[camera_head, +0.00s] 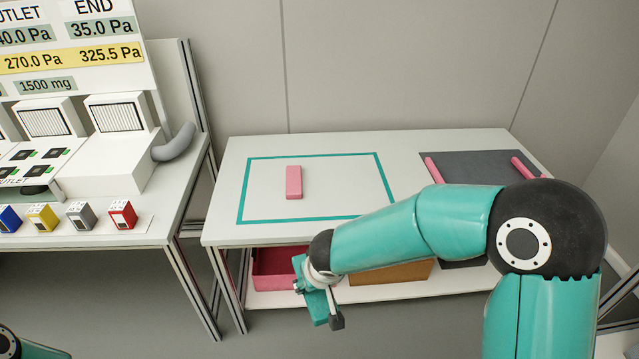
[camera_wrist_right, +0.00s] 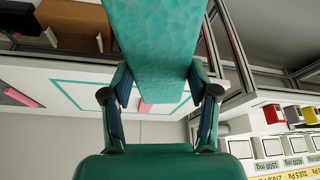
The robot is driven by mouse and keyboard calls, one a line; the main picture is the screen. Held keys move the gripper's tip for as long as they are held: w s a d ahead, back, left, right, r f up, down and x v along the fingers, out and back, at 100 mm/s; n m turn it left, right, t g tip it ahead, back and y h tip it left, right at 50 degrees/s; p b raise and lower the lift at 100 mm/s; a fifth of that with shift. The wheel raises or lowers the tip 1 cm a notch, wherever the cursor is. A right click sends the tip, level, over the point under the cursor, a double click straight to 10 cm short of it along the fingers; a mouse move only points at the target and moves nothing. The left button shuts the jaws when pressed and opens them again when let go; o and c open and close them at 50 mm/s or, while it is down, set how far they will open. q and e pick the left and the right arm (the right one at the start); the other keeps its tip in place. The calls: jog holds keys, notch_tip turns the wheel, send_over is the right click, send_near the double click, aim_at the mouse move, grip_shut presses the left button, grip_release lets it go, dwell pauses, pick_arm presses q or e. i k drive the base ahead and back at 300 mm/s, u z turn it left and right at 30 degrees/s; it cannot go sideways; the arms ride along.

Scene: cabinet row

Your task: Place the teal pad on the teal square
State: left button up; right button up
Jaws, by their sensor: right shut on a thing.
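The teal pad (camera_wrist_right: 155,35) is a flat speckled slab in the right wrist view. My right gripper (camera_wrist_right: 160,95) is shut on it, one finger at each side, and the pad sticks out ahead of the fingers. In the head view my right gripper (camera_head: 328,310) hangs in front of the white table's front edge, below its top; which teal part there is the pad is hard to tell. The teal square (camera_head: 310,155) is a thin outline on the left part of the tabletop, apart from the gripper. My left gripper is out of view.
A pink block (camera_head: 293,182) lies inside the teal square. A dark grey mat (camera_head: 460,162) with two pink bars (camera_head: 432,168) is on the right, partly behind my arm. A pink bin (camera_head: 272,268) and a brown box (camera_head: 395,273) stand on the lower shelf. Equipment stands left.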

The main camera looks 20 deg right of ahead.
aim_at(337, 182)
jog(key=u, duration=0.35)
jog(key=i, duration=1.05)
jog(key=z, duration=0.35)
